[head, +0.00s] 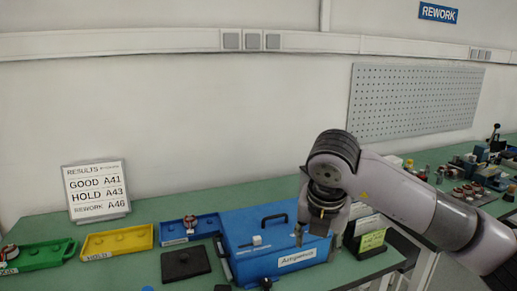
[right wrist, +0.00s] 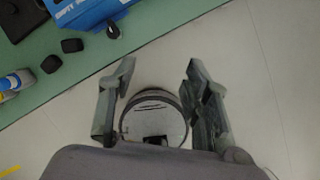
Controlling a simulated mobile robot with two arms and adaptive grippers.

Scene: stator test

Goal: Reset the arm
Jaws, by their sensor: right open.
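My right gripper (head: 314,234) hangs pointing down in front of the blue Ampere box (head: 262,232), near its right side. In the right wrist view its two fingers (right wrist: 160,66) are spread apart with nothing held between them. That view looks down past the bench's front edge onto the pale floor. A round grey disc with a dark rim shows between and below the fingers; I cannot tell what it is. My right arm reaches in from the right. My left gripper is out of view.
Green (head: 38,256), yellow (head: 117,241) and blue (head: 190,228) trays line the bench (head: 130,272). A black plate (head: 186,263) lies before the blue tray. A results sign (head: 96,190) stands behind. A black holder with a green label (head: 372,240) stands right of the box.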

